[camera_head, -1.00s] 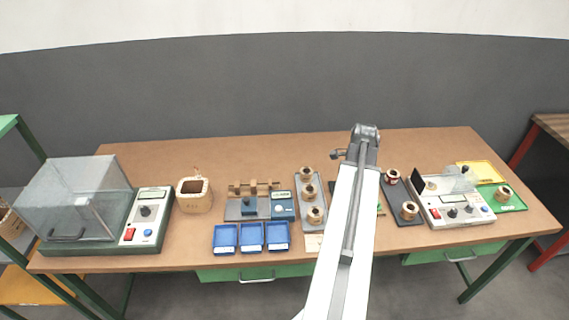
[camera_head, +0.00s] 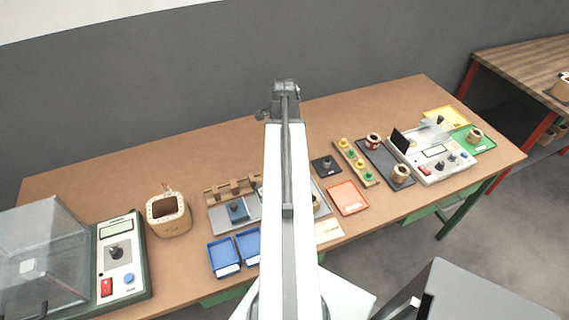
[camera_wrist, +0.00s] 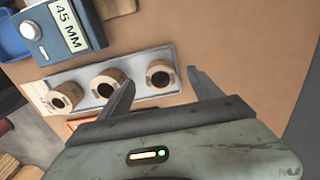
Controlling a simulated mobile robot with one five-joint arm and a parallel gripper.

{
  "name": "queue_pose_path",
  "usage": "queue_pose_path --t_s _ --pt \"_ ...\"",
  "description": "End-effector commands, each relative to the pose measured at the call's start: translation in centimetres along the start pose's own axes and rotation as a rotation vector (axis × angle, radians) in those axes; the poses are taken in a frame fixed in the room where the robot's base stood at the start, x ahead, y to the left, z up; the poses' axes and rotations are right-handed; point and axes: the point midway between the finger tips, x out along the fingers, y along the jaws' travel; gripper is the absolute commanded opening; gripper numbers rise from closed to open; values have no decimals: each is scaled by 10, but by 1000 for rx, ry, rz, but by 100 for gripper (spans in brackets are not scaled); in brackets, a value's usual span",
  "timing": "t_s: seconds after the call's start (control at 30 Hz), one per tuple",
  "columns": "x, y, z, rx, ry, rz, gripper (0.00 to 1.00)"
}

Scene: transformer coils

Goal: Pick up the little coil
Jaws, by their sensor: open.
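Three small tan coils with dark round holes stand in a row on a grey tray (camera_wrist: 88,72) in the wrist view: a left coil (camera_wrist: 66,95), a middle coil (camera_wrist: 111,80) and a right coil (camera_wrist: 160,78). They look close in size; I cannot tell which is the little coil. My gripper (camera_wrist: 162,80) is open, its fingers apart on either side of the right coil in the picture. I cannot tell its height above that coil. In the head view my arm hides most of this tray, and the fingers are hidden too.
A blue device marked 45 MM (camera_wrist: 65,28) stands beside the tray. Blue bins (camera_head: 224,258), a large square coil (camera_head: 168,216), a red tray (camera_head: 348,198) and a peg board (camera_head: 355,162) share the table. More coils sit on a dark tray (camera_head: 384,160). Bare tabletop lies behind.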

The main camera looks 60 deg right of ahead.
Motion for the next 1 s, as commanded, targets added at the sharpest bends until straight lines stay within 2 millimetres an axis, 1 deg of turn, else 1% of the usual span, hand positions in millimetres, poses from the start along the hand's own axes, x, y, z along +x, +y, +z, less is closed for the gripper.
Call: queue_pose_path --t_s 0.17,0.27,0.4,0.47,0.53,0.7,0.73,0.77,0.8,0.87,0.9,0.97,1.0 --pt "7 1 -3 4 0 0 74" --pt "23 0 -6 5 0 0 74" --pt "48 0 -9 6 0 0 74" --pt "55 0 -9 6 0 0 74" --pt "56 0 -9 6 0 0 74" --pt "52 0 -9 7 0 0 74" --pt "52 0 -9 7 0 0 72" --pt "52 0 -9 7 0 0 63" --pt "52 0 -9 7 0 0 52" --pt "52 0 -9 7 0 0 35" --pt "52 0 -10 8 0 0 24" --pt "52 0 -10 8 0 0 8" --pt "52 0 -10 8 0 0 4"
